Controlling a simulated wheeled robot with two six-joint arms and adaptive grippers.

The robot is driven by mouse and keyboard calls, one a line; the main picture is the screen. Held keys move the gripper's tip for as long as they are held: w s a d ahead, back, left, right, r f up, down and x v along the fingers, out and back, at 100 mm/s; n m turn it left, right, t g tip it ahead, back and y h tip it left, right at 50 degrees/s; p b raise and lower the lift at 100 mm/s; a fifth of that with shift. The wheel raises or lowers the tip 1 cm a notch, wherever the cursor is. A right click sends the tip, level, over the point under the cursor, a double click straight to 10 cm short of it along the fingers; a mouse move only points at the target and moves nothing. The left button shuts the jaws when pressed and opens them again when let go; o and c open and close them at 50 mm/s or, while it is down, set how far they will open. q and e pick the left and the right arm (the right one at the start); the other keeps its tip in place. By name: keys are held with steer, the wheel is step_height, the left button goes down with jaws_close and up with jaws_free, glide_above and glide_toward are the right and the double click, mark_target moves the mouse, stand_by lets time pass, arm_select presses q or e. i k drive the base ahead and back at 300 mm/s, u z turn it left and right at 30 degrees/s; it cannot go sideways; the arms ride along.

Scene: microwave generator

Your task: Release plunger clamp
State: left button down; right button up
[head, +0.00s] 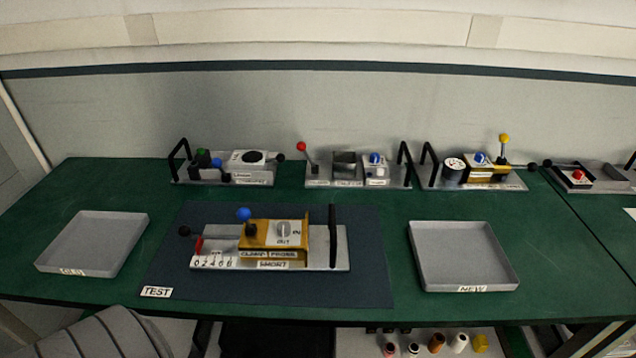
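A test unit stands on the dark mat at the front middle, on a flat metal plate (338,258). It has a yellow block (262,228) with labels that seem to read CLAMP and PROBE. A lever with a blue ball (244,214) stands up at the block's left. A black ball knob (184,231) sticks out to the left of the plate, near a small red part (198,246). A white dial (284,231) marked IN and OUT is on the block. I cannot tell which part is the plunger clamp's handle. Neither gripper is in view.
A black handle (333,236) rises at the unit's right. An empty grey tray (92,242) stands left and another, labelled NEW (463,256), stands right. Several other units line the back, including one with a red-ball lever (301,147) and one with a yellow-ball lever (504,139).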

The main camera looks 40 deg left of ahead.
mark_target(244, 213)
steer(key=z, duration=0.75)
steer(key=k, duration=0.95)
steer(key=u, duration=1.5)
steer(key=i, duration=0.5)
steer(key=z, duration=0.05)
